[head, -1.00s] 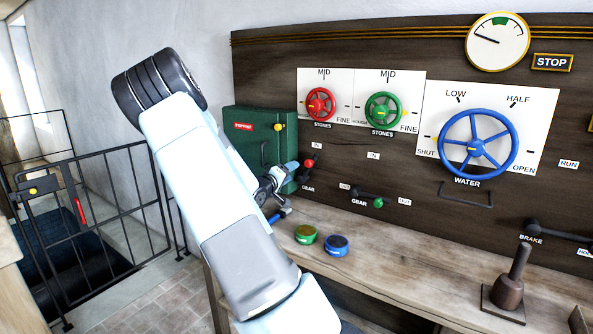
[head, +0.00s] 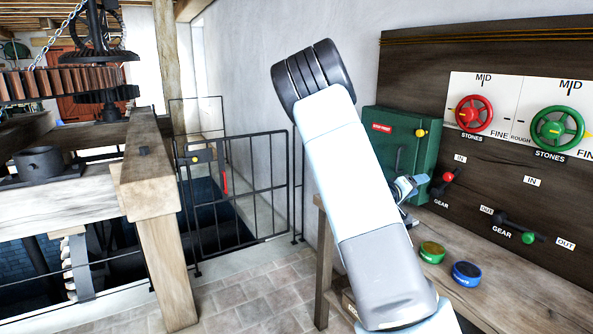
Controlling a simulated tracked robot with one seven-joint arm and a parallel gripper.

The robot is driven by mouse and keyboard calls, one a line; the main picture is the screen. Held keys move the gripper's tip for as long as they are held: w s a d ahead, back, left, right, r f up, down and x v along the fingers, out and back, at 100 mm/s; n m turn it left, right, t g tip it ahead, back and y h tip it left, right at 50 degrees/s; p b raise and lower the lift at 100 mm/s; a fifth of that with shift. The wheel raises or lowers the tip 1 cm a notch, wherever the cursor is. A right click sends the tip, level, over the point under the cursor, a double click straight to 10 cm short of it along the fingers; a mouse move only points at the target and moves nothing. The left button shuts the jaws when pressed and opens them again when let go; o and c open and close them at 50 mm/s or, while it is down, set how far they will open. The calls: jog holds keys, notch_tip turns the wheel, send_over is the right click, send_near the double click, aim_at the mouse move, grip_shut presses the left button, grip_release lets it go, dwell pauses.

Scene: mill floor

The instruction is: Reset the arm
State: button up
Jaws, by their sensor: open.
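My arm rises across the right half of the head view and bends back down behind itself. My gripper (head: 410,187) shows only in part beyond the arm, in front of the green box (head: 392,135) and left of the red-knobbed gear lever (head: 447,178). It is open. I see nothing held in it, though the arm hides part of it.
The control board carries a red handwheel (head: 474,114), a green handwheel (head: 557,129) and a green-knobbed lever (head: 527,238). Green (head: 432,252) and blue (head: 466,273) round tins stand on the bench. A railing gate (head: 235,195) and timber gearing (head: 65,83) lie left. Paved floor is clear between.

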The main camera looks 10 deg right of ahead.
jog(key=w+a+r+t+y, duration=0.1)
jog(key=w+a+t+y, duration=0.15)
jog(key=a+y, duration=0.7)
jog(key=s+a+r+t+y, duration=0.1)
jog(key=s+a+r+y, duration=0.25)
jog(key=a, duration=0.35)
jog(key=s+a+r+t+y, duration=0.1)
jog(key=s+a+r+y, duration=0.25)
jog(key=a, duration=0.35)
jog(key=s+a+r+g, duration=0.1)
jog(key=s+a, duration=0.2)
jog(key=s, duration=0.6)
jog(key=s+a+r+n+g, duration=0.1)
jog(key=s+a+r+g, duration=0.1)
jog(key=s, duration=0.7)
jog(key=s+a+r+n+g, duration=0.1)
jog(key=s+a, duration=0.4)
jog(key=s, duration=0.5)
jog(key=shift+r+y, duration=0.35)
jog(key=shift+r, duration=0.15)
jog(key=shift+s+g, duration=0.1)
jog(key=shift+g, duration=0.15)
